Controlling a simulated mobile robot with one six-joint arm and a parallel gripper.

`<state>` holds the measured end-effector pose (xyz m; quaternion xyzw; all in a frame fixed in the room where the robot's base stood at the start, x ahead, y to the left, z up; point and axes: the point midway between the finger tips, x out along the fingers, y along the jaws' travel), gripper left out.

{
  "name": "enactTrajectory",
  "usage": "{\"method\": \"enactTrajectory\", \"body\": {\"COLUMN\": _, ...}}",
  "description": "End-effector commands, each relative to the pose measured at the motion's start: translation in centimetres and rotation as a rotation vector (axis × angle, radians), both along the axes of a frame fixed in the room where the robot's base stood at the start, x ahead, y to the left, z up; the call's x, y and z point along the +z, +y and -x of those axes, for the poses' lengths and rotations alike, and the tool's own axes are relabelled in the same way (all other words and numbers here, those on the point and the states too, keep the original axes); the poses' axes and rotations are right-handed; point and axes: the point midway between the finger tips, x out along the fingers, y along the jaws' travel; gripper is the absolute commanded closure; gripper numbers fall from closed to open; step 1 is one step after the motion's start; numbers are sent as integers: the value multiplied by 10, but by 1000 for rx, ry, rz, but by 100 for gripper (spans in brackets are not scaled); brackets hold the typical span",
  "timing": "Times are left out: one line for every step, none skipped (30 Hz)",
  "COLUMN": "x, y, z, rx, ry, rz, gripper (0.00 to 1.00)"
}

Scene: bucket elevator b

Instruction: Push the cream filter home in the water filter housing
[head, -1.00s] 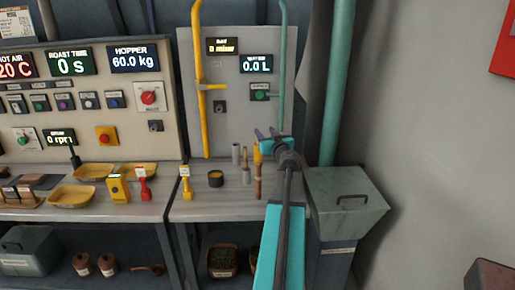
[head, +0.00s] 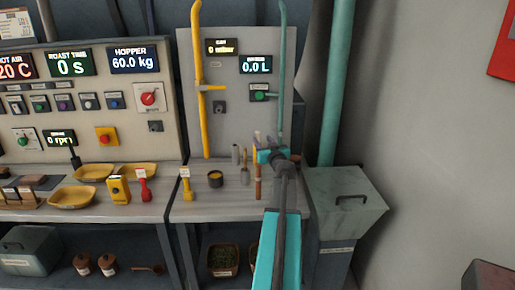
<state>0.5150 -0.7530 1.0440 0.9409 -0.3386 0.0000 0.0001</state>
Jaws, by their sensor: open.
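My gripper (head: 263,137) is teal and grey, held out in front of the grey panel, above the back of the bench by the teal pipe. Its fingers point away toward the panel and stand apart; I see nothing held between them. I cannot make out a cream filter or a water filter housing for certain. A small pale grey cylinder (head: 235,154) stands upright on the bench left of the gripper, apart from it. The area right behind the gripper is hidden by it.
The panel carries a yellow pipe (head: 198,110) and a teal pipe (head: 281,95). A brown-handled tool (head: 257,180) stands close left of my gripper. A dark cup (head: 215,179) and yellow tag (head: 186,186) are further left. A grey lidded bin (head: 345,203) stands at the right.

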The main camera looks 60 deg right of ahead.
Motion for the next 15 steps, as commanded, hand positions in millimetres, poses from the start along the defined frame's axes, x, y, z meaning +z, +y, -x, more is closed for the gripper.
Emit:
{"method": "enactTrajectory", "body": {"x": 0, "y": 0, "z": 0, "rx": 0, "ry": 0, "rz": 0, "gripper": 59}}
{"method": "enactTrajectory", "body": {"x": 0, "y": 0, "z": 0, "rx": 0, "ry": 0, "rz": 0, "gripper": 59}}
{"method": "enactTrajectory", "body": {"x": 0, "y": 0, "z": 0, "rx": 0, "ry": 0, "rz": 0, "gripper": 59}}
{"method": "enactTrajectory", "body": {"x": 0, "y": 0, "z": 0, "rx": 0, "ry": 0, "rz": 0, "gripper": 59}}
{"method": "enactTrajectory", "body": {"x": 0, "y": 0, "z": -1, "rx": 0, "ry": 0, "rz": 0, "gripper": 59}}
{"method": "enactTrajectory", "body": {"x": 0, "y": 0, "z": -1, "rx": 1, "ry": 0, "rz": 0, "gripper": 59}}
{"method": "enactTrajectory", "body": {"x": 0, "y": -1, "z": -2, "rx": 1, "ry": 0, "rz": 0, "gripper": 59}}
{"method": "enactTrajectory", "body": {"x": 1, "y": -1, "z": -2, "rx": 1, "ry": 0, "rz": 0, "gripper": 59}}
{"method": "enactTrajectory", "body": {"x": 1, "y": -2, "z": -4, "rx": 1, "ry": -1, "rz": -1, "gripper": 59}}
{"method": "enactTrajectory", "body": {"x": 1, "y": -3, "z": -5, "rx": 1, "ry": -1, "rz": -1, "gripper": 59}}
{"method": "enactTrajectory", "body": {"x": 1, "y": -5, "z": -6, "rx": 1, "ry": -1, "rz": -1, "gripper": 59}}
{"method": "enactTrajectory", "body": {"x": 2, "y": -6, "z": -9, "rx": 1, "ry": -1, "rz": -1, "gripper": 59}}
{"method": "enactTrajectory", "body": {"x": 2, "y": -8, "z": -11, "rx": 2, "ry": -1, "rz": -1, "gripper": 59}}
{"method": "enactTrajectory", "body": {"x": 2, "y": -10, "z": -13, "rx": 2, "ry": -1, "rz": -1, "gripper": 59}}
{"method": "enactTrajectory", "body": {"x": 2, "y": -12, "z": -16, "rx": 2, "ry": 0, "rz": 0, "gripper": 59}}
